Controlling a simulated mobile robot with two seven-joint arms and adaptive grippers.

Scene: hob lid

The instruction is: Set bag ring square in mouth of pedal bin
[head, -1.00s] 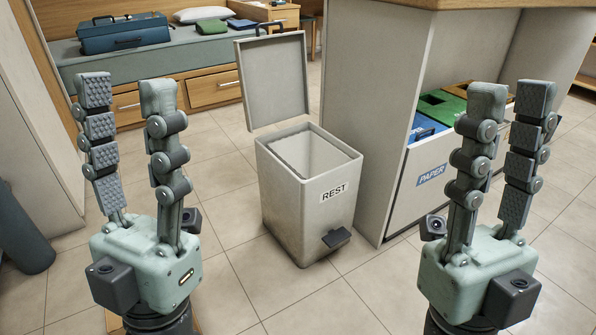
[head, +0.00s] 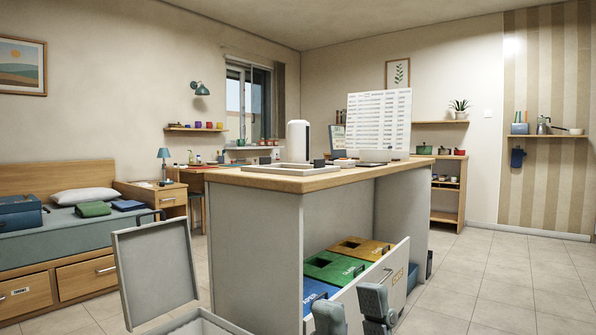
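The pedal bin (head: 204,327) stands at the bottom left of the head view, cut off by the lower edge. Only the back of its rim shows, and its grey lid (head: 154,268) stands open above it. No bag ring can be made out for certain. A flat pale square frame or tray (head: 268,172) lies on the counter, but I cannot tell what it is. Only the fingertips of my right gripper (head: 351,305) show, at the bottom edge. They are apart with nothing seen between them, right of the bin and before the drawer. My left gripper is out of view.
The counter (head: 330,182) stands right of the bin, with a white cylinder (head: 299,142) and an upright white board (head: 379,122) on top. An open drawer holds blue, green (head: 335,267) and yellow bins. A bed (head: 65,235) stands left. Tiled floor is clear at right.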

